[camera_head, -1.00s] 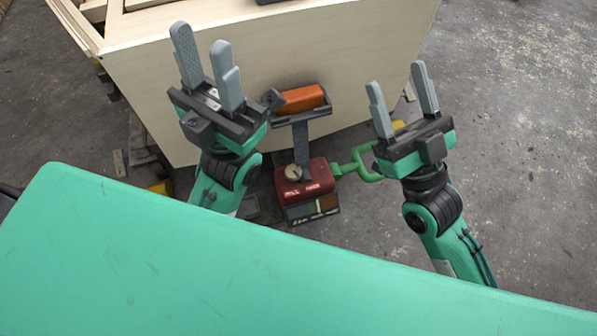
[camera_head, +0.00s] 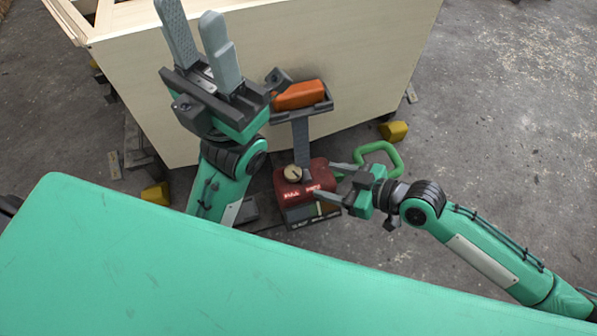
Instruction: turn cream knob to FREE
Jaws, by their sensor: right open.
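The cream knob (camera_head: 292,173) is a small round dial on top of a red box (camera_head: 290,196) with pale lettering, near the middle of the view. The lettering is too small to read surely, so I cannot tell the knob's setting. My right gripper (camera_head: 322,180) reaches in from the right, its fingers apart and pointing left at the box's right side. It is a short way right of the knob and holds nothing. My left gripper (camera_head: 192,20) is raised at upper left, fingers apart and pointing up, empty and away from the knob.
A grey post (camera_head: 301,140) rises behind the knob to a dark tray (camera_head: 318,108) holding an orange block (camera_head: 300,95). A green loop handle (camera_head: 385,150) stands right of the box. The plywood hull (camera_head: 370,60) is behind. Yellow blocks (camera_head: 393,131) lie on the floor.

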